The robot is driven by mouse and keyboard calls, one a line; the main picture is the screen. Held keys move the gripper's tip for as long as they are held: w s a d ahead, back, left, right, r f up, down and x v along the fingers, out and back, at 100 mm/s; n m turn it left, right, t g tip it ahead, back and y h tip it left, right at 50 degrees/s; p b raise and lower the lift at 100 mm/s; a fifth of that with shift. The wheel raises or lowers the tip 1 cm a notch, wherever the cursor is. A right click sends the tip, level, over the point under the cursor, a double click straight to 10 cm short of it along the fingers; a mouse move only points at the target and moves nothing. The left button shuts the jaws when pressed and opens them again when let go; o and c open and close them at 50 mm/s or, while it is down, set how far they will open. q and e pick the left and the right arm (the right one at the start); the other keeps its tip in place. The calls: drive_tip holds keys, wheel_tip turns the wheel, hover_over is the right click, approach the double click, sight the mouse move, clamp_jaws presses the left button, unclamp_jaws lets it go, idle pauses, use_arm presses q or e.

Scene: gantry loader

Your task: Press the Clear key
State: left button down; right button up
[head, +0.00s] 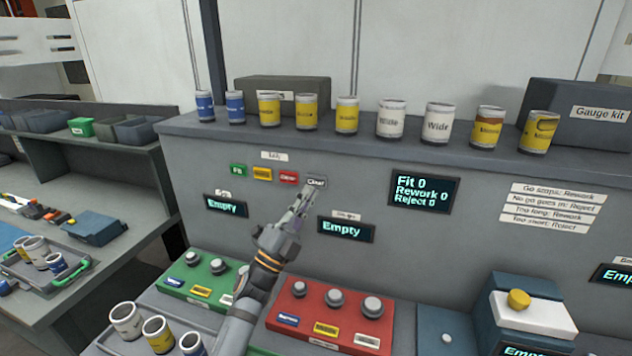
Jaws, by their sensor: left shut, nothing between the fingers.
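The Clear key (317,182) is a small pale key with dark lettering on the grey panel, at the right end of a row of keys. The row also holds a green key (238,170), a yellow key (262,174) and a red key (289,177). My left gripper (304,193) is shut and empty, its fingertips just below and left of the Clear key in the picture. I cannot tell whether they touch it. The counter display (422,193) reads Fit 0, Rework 0, Reject 0. My right gripper is not in view.
Several labelled cans stand on the ledge above, among them a Wide can (438,123). Two displays, left (226,206) and right (346,230), read Empty. A green block (197,282) and a red block (330,315) with grey knobs sit below. Loose cans stand at lower left.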

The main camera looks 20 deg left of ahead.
use_arm(q)
drive_tip(key=shift+s, duration=1.55)
